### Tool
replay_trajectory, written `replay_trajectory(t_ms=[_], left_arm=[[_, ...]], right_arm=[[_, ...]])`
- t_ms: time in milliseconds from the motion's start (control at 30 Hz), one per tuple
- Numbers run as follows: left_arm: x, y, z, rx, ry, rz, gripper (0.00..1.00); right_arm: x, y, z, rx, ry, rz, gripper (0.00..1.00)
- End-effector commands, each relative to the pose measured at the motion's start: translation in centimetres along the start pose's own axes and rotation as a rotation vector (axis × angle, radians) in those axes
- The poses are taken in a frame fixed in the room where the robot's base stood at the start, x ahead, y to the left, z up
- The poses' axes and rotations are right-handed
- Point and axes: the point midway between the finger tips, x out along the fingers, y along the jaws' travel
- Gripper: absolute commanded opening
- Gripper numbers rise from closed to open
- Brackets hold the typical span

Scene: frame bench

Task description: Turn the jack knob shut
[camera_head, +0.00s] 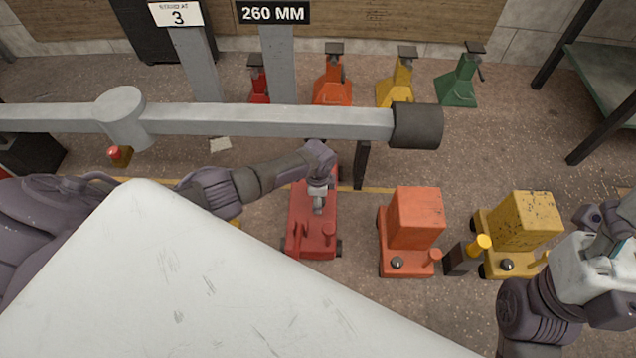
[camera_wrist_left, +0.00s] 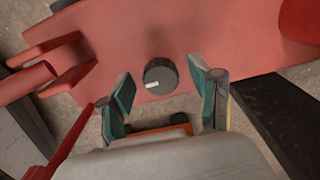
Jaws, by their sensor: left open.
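A low red floor jack (camera_head: 312,225) stands on the floor below the grey beam. Its round dark knob (camera_wrist_left: 160,76) with a white mark shows on the jack's red face in the left wrist view. My left gripper (camera_head: 318,203) reaches down over the jack. In the left wrist view its two teal-padded fingers (camera_wrist_left: 162,86) are spread, one on each side of the knob in the picture, with gaps to it. The knob is hidden in the head view. My right gripper (camera_head: 592,218) is at the far right, and its fingers cannot be made out.
An orange jack (camera_head: 415,222) and a yellow jack (camera_head: 525,222) stand to the right. A grey beam (camera_head: 270,121) crosses above the floor. Several coloured stands (camera_head: 458,88) line the back. A pale panel (camera_head: 180,290) fills the lower left. A green-topped table (camera_head: 605,75) is at right.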

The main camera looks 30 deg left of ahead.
Motion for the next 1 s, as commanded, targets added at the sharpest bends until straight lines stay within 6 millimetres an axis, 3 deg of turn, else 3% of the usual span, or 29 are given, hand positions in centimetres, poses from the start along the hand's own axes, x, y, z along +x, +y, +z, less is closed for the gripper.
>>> replay_trajectory(t_ms=[267, 500, 700, 1000], left_arm=[[-2.6, -0.1, 0.0, 0.002, 0.002, -0.002, 0.64], [-7.7, -0.1, 0.1, 0.002, 0.002, -0.004, 0.64], [-10.8, -0.1, 0.0, 0.0, 0.001, -0.002, 0.64], [-12.0, 0.0, 0.0, 0.0, -0.001, 0.0, 0.64]], right_arm=[[0.0, 0.0, 0.0, 0.0, 0.001, 0.001, 0.62], [0.0, 0.0, 0.0, 0.001, 0.002, 0.001, 0.62], [0.0, 0.0, 0.0, 0.001, 0.001, 0.001, 0.62], [0.0, 0.0, 0.0, 0.001, 0.001, 0.0, 0.62]])
